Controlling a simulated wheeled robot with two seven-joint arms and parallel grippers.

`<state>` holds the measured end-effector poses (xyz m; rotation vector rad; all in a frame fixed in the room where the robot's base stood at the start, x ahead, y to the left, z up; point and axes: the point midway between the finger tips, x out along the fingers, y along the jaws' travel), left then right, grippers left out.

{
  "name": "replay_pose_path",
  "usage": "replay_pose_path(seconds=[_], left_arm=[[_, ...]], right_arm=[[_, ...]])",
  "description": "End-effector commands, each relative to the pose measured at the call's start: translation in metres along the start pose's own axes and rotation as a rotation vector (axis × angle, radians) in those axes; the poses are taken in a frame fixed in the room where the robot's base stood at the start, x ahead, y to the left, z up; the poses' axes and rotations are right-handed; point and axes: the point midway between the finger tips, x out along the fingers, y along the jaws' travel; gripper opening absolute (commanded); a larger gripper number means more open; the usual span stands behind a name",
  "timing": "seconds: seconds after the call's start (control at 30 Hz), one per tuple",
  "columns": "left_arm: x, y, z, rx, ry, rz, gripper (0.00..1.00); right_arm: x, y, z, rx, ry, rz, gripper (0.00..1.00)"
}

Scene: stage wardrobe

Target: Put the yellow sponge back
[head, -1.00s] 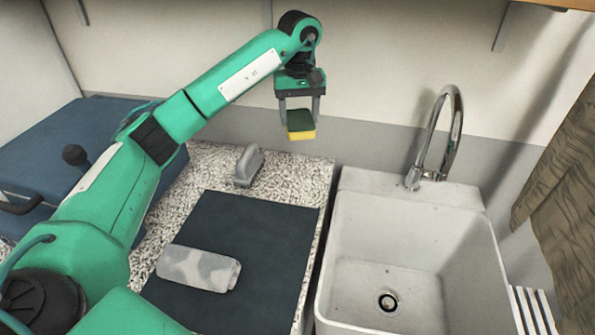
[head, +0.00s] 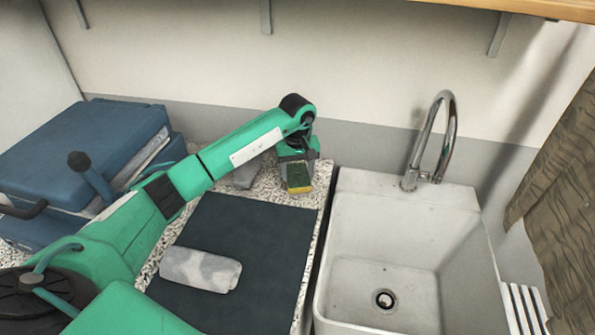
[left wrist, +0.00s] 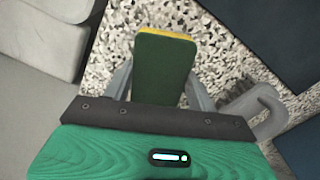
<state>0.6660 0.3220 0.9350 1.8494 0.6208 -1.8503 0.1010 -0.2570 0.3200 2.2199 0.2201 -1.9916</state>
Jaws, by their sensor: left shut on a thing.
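The yellow sponge (head: 298,182) has a dark green scouring side and a yellow edge. My left gripper (head: 297,172) is shut on it over the back right corner of the speckled counter (head: 262,184). In the left wrist view the sponge (left wrist: 163,70) shows its green face between the two fingers, with yellow along its far edge. I cannot tell whether the sponge touches the counter. A grey, curved holder-like piece (head: 245,176) stands just left of the sponge, partly hidden by my arm. It also shows in the left wrist view (left wrist: 262,110). My right gripper is not in view.
A dark mat (head: 245,235) lies on the counter with a rolled grey cloth (head: 200,269) on it. A white sink (head: 345,225) with a chrome tap (head: 450,135) stands to the right. Blue cases (head: 80,150) stand at the left, and a brown curtain (head: 560,200) hangs at right.

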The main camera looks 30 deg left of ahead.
Motion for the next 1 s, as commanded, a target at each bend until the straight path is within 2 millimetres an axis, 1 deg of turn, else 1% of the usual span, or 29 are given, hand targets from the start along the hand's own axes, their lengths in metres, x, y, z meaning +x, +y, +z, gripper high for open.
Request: replay_pose_path(seconds=[0.1, 0.2, 0.43, 0.47, 0.5, 0.57, 0.83, 0.93, 1.0], left_arm=[[0.008, 0.000, 0.000, 0.001, 0.000, 0.002, 0.39], [0.008, 0.000, 0.000, 0.001, 0.001, 0.002, 0.39], [0.011, 0.000, 0.000, 0.001, 0.001, 0.001, 0.39], [0.011, 0.000, 0.000, 0.001, 0.001, 0.001, 0.61], [0.010, 0.000, 0.000, 0.001, 0.001, 0.001, 0.69], [0.010, 0.000, 0.000, 0.001, 0.001, 0.001, 0.79], [0.010, 0.000, 0.000, 0.001, 0.000, 0.001, 0.79], [0.006, 0.000, 0.000, 0.001, 0.000, 0.002, 0.79], [0.000, 0.001, -0.001, 0.001, 0.004, 0.003, 0.79]], right_arm=[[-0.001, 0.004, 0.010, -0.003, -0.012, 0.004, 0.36], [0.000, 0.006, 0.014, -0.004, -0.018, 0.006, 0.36], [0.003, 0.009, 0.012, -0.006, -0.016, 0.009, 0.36], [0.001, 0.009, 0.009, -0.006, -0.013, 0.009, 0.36], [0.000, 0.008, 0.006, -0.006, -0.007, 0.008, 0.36], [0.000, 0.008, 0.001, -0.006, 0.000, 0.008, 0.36], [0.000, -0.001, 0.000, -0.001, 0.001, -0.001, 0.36], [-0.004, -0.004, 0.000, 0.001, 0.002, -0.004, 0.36], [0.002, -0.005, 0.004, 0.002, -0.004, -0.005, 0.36]])
